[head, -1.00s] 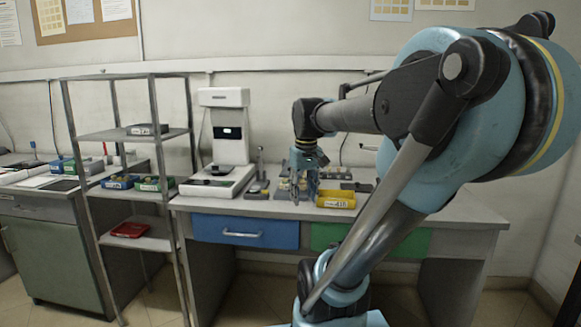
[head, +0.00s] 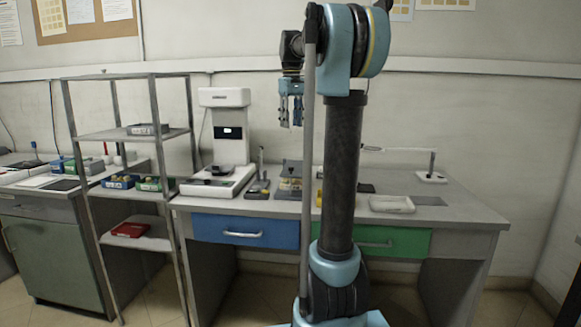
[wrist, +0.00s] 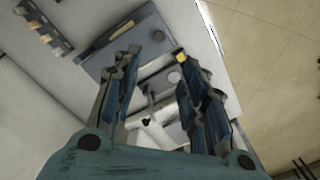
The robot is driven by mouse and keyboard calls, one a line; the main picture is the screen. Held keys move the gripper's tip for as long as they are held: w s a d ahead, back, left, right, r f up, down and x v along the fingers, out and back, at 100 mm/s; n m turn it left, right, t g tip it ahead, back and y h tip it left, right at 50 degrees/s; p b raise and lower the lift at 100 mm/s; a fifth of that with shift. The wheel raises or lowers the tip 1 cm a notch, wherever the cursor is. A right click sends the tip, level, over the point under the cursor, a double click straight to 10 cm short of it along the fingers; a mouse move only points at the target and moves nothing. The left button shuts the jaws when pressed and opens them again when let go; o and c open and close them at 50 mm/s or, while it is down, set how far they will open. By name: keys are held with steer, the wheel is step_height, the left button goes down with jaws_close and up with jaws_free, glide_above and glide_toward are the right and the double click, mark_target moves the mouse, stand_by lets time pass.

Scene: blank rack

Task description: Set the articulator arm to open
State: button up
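My gripper (head: 291,124) is raised above the desk, fingers pointing down, apart and empty. Its parted fingers also show in the wrist view (wrist: 157,75). I cannot tell for sure which thing is the articulator. Below the gripper in the wrist view are a grey plate (wrist: 128,42) and a white T-shaped part (wrist: 158,130) with a dark rod, partly hidden by the fingers. In the head view, a small upright post on a dark base (head: 261,170) stands beside the white machine. A stand with a thin horizontal arm (head: 432,163) is at the desk's right.
The white machine (head: 226,150) stands left on the desk (head: 470,212). A pale dish (head: 391,204) lies right of my arm. A metal rack (head: 158,135) holds small bins at left. My arm hides the desk's middle.

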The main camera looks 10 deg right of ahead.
glide_toward(294, 173)
steer(key=f, duration=0.2)
steer(key=a+f, duration=0.1)
steer(key=s+f, duration=0.1)
steer(key=f, duration=0.1)
steer(key=shift+a+f, duration=0.2)
steer(key=shift+f, duration=0.15)
jaws_close()
